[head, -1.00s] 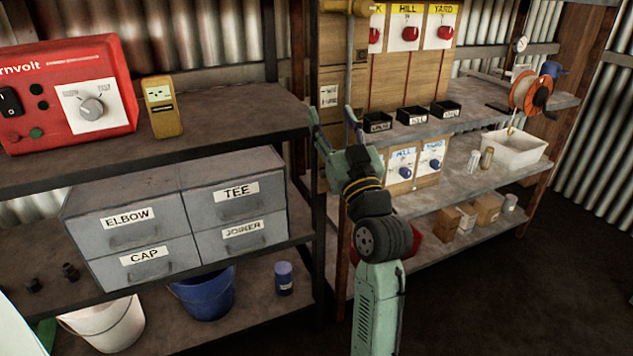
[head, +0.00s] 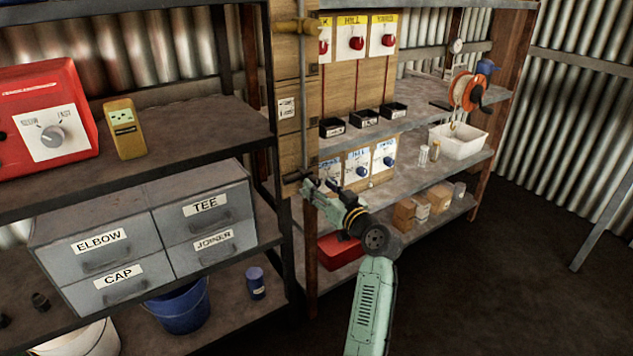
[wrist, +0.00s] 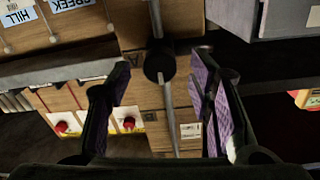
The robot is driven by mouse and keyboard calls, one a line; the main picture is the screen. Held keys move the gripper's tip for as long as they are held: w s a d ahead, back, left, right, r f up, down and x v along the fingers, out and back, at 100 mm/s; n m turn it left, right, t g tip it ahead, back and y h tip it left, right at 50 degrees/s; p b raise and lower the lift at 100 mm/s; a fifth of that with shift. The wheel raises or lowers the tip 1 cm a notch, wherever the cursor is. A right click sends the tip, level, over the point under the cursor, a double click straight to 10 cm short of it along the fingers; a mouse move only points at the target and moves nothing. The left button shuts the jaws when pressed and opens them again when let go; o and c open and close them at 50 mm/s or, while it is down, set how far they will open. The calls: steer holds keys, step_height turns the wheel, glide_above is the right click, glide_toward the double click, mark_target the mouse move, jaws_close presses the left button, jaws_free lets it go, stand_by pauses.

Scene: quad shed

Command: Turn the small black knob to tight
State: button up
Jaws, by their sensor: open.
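A small black round fitting, which looks like the knob, sits on a thin grey pipe on the wooden panel; in the wrist view the knob (wrist: 158,62) shows between my fingers, beyond their tips. In the head view it is a small dark shape low on the pipe (head: 303,90), partly hidden by my gripper and hard to make out. My gripper (head: 315,188) is in front of the panel's lower end. In the wrist view my gripper (wrist: 160,75) has its purple-padded fingers wide apart, with nothing held. No tight mark is readable.
A shelf with grey drawers (head: 150,232) and a red box (head: 50,115) stands left. Right of the pipe are red switches (head: 356,43), black trays (head: 364,118) and blue knobs (head: 361,171). A white basin (head: 458,140) is farther right. The right floor is clear.

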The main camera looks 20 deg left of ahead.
steer(key=shift+x, duration=1.05)
jaws_close()
